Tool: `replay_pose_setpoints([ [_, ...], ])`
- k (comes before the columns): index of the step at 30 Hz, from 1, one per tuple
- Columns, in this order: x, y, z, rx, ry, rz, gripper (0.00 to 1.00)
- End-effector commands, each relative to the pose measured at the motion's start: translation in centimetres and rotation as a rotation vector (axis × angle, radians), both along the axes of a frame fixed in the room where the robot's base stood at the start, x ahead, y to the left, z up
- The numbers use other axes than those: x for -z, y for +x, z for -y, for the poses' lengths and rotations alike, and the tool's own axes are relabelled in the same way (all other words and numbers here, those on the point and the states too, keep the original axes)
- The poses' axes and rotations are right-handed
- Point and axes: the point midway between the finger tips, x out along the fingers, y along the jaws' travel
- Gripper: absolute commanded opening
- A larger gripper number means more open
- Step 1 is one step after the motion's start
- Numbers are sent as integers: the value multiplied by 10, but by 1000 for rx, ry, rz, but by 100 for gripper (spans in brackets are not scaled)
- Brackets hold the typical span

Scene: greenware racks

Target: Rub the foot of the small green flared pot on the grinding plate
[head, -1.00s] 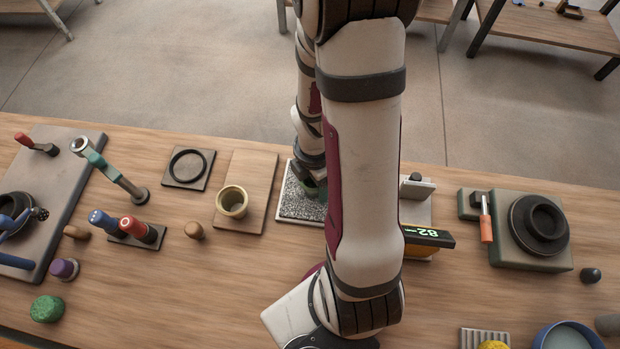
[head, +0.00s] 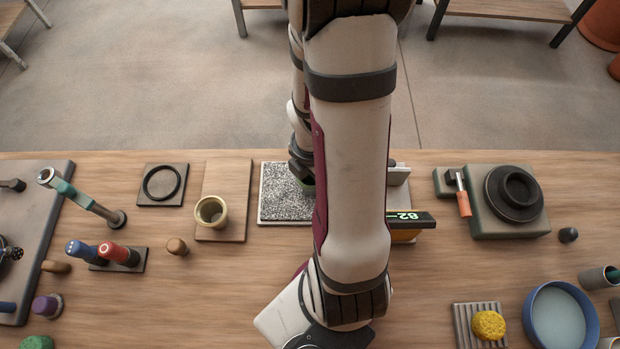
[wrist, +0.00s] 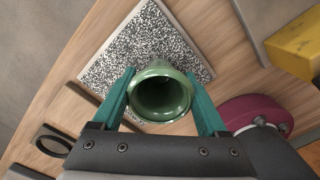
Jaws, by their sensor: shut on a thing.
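The small green flared pot (wrist: 163,110) shows in the wrist view, its wide mouth toward the camera. My gripper (wrist: 160,76) is shut on it, a teal finger on either side. The grinding plate, a black-and-white speckled square, lies behind the pot in the wrist view (wrist: 140,42) and left of my arm in the head view (head: 284,195). In the head view my gripper (head: 303,176) is over the plate's right part, mostly hidden by my arm. The pot's foot is hidden, so I cannot tell whether it touches the plate.
A board (head: 224,176) with an olive cup (head: 211,211) stands left of the plate, beyond it a black ring on a tile (head: 162,183). A turntable unit (head: 510,220) stands farther right.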

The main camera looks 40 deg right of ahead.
Motion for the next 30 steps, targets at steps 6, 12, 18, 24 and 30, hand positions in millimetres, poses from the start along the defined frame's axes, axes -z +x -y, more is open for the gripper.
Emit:
replay_pose_setpoints([
  [6,-25,1,1,0,-3,5,31],
  [12,-47,1,1,0,-3,4,31],
  [18,-58,0,0,0,-1,2,31],
  [24,-58,0,0,0,-1,1,31],
  [30,-58,0,0,0,-1,1,31],
])
